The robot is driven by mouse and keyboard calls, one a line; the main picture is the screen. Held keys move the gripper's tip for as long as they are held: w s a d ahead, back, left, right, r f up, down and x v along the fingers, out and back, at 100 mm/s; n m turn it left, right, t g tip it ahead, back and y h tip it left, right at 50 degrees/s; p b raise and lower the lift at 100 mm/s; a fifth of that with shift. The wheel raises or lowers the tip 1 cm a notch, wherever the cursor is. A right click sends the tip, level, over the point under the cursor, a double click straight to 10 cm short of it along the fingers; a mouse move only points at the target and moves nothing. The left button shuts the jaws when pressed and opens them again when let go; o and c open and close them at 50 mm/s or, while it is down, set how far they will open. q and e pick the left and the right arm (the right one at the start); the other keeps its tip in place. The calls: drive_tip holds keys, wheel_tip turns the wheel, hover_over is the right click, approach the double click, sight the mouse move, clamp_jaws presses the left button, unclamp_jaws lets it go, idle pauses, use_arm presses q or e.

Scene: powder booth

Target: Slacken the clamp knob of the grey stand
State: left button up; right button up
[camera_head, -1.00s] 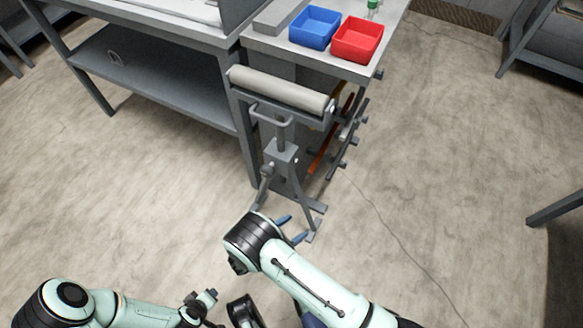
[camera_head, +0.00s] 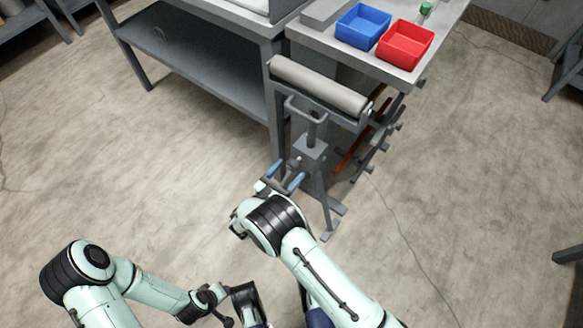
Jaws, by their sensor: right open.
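The grey stand (camera_head: 311,146) stands on the floor at the end of the workbench, with a pale roller (camera_head: 318,86) on top and splayed legs below. Its clamp knob (camera_head: 294,163) seems to sit at the left of the collar, small and partly hidden close to my fingertips. My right gripper (camera_head: 283,179) is open, its two blue fingertips apart and pointing up toward the knob. I cannot tell whether they touch it. My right forearm covers the stand's lower left part. My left gripper (camera_head: 222,312) is low in the view, dark and unclear.
A blue bin (camera_head: 362,27) and a red bin (camera_head: 404,46) sit on the bench corner. A rack with bars (camera_head: 378,140) stands right behind the stand. The bench's lower shelf (camera_head: 190,70) is at left. Floor is open at left and right.

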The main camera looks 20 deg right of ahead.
use_arm(q)
drive_tip(key=shift+s+f, duration=0.35)
drive_tip(key=shift+s, duration=0.05)
use_arm(e)
drive_tip(key=shift+x, duration=1.2)
drive_tip(key=c, duration=1)
